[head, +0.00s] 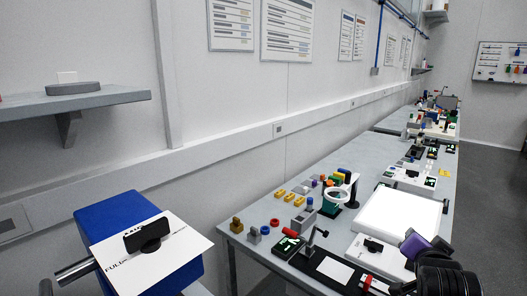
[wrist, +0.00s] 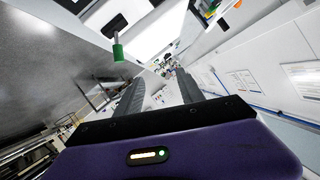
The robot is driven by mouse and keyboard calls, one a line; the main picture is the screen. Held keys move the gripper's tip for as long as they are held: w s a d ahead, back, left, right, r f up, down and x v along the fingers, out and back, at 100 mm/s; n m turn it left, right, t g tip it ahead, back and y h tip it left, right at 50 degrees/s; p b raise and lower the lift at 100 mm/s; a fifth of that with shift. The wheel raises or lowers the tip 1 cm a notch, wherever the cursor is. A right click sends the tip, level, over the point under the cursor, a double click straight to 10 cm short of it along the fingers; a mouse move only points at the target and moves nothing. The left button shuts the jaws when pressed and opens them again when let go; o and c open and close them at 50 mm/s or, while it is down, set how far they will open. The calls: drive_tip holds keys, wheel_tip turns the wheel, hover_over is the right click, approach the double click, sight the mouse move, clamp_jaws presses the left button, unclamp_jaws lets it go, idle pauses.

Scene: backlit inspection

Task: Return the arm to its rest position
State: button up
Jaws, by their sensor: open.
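My gripper (wrist: 160,80) shows in the wrist view as two dark ribbed fingers held apart in front of a purple body. Nothing sits between them. In the head view the purple part of my arm's end (head: 415,244) is at the lower right, in front of the bench's right edge. Its fingers cannot be made out clearly there. The wrist view is steeply tilted, with the bench at the top and the wall at the right. A green-ended object (wrist: 118,52) shows beyond the left finger, and I see no contact with it.
A long grey bench (head: 385,150) runs away along the wall. It carries a bright light panel (head: 395,222), a ring-shaped magnifier (head: 338,196), several small coloured parts and a black stand (head: 308,243). A blue box (head: 122,212) with a white sheet is at lower left. Open floor (head: 492,180) lies right.

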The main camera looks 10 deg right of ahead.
drive_tip(key=s+a+f+n+t+y, duration=0.2)
drive_tip(key=s+a+n+t+y, duration=0.15)
drive_tip(key=s+a+n, duration=0.35)
drive_tip(key=s+a+f+n+t+y, duration=0.25)
drive_tip(key=s+a+n+t, duration=0.2)
drive_tip(key=a, duration=0.55)
drive_tip(key=s+a+f+g+y, duration=0.1)
drive_tip(key=s+a+f, duration=0.1)
drive_tip(key=s, duration=0.7)
drive_tip(key=s+a+f+n+g+y, duration=0.1)
drive_tip(key=s+a, duration=0.3)
drive_tip(key=s, duration=0.5)
drive_tip(key=s+a+f+n+g, duration=0.1)
drive_tip(key=s+a+f, duration=0.2)
drive_tip(key=s, duration=0.6)
drive_tip(key=shift+a+f+g+y, duration=0.35)
drive_tip(key=shift+a+g+y, duration=0.05)
drive_tip(key=shift+a, duration=0.1)
drive_tip(key=shift+c, duration=0.5)
drive_tip(key=shift+c, duration=0.5)
drive_tip(key=shift+d, duration=0.1)
